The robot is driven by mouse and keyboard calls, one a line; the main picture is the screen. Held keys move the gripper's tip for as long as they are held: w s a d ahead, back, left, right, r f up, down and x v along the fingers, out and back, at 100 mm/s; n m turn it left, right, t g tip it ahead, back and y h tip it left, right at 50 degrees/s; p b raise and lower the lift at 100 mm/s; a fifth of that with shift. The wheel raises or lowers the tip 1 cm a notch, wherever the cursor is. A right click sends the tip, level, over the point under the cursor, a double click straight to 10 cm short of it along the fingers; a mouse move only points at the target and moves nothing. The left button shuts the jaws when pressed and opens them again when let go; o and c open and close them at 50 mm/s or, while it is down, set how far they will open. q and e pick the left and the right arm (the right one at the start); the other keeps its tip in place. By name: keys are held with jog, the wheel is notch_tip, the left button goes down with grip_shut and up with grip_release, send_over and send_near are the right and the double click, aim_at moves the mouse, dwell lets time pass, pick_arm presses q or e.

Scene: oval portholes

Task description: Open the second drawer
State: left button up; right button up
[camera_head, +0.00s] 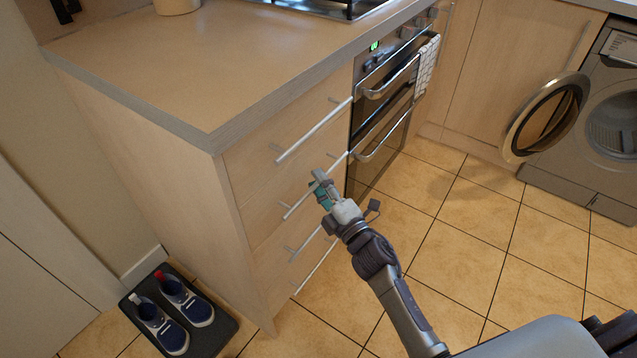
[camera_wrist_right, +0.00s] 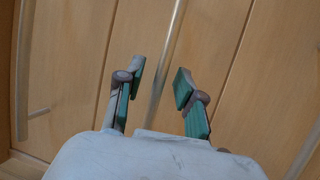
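The second drawer's silver bar handle (camera_head: 296,207) is on the wooden drawer stack, below the top drawer's handle (camera_head: 315,131). The drawers look closed. My right gripper (camera_head: 321,186) is at the middle of the second handle and hides part of it. In the right wrist view, my right gripper's (camera_wrist_right: 158,86) two green-padded fingers are spread apart. A bar handle (camera_wrist_right: 170,62) runs between them, with gaps on both sides. I cannot tell how deep the bar sits between the fingers. My left gripper is not in view.
Two lower handles (camera_head: 307,243) are below. An oven (camera_head: 378,125) with a hanging towel (camera_head: 427,65) adjoins the drawers. A washing machine (camera_head: 610,125) has its round door open. Shoes on a dark mat (camera_head: 222,335) lie at lower left. The tiled floor (camera_head: 460,240) is clear.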

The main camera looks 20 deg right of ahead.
jog(key=shift+w, duration=0.25)
grip_shut()
dwell(0.4)
